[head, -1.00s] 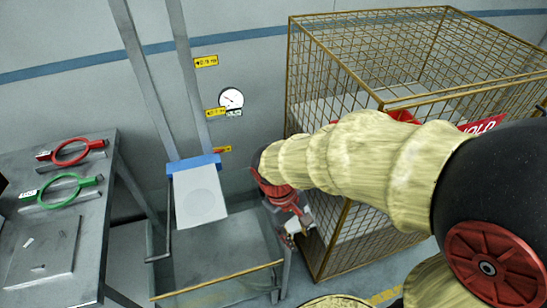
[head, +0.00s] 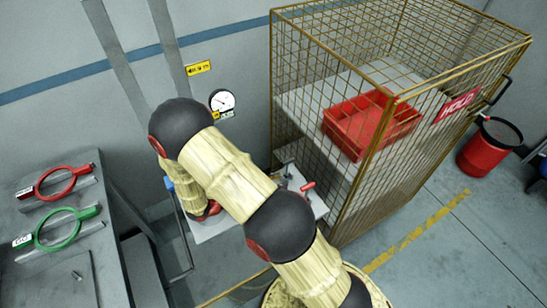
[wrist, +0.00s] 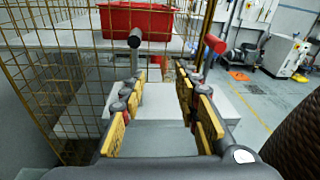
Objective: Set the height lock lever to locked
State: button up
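A short lever with a red grip (head: 308,186) shows in the head view at the edge of the pale platform (head: 318,207), right of my forearm. A red grip (wrist: 214,43) also shows in the wrist view, beyond and above the right finger. A black-tipped knob (wrist: 134,38) stands beyond the left finger. I cannot tell for sure which of these is the height lock lever, and no lock marking is readable. My gripper (wrist: 160,84) is open, with yellow-padded fingers apart and nothing between them. In the head view my arm hides the gripper.
A wire cage (head: 365,205) holding a red bin (head: 370,125) stands close on the right. A bench (head: 75,268) with a red ring tool (head: 62,180) and a green one (head: 68,228) is on the left. A dial gauge (head: 222,101) hangs on the wall behind.

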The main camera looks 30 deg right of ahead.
aim_at(290, 159)
jog(key=w+r+n+t+h, duration=0.1)
jog(key=w+r, duration=0.2)
jog(key=r, duration=0.1)
jog(key=shift+n, duration=0.3)
jog(key=shift+d+f+b, duration=0.15)
jog(key=shift+d+b, duration=0.35)
jog(key=shift+d, duration=3.3)
jog(key=c, duration=0.3)
grip_shut()
jog(key=shift+s, duration=0.1)
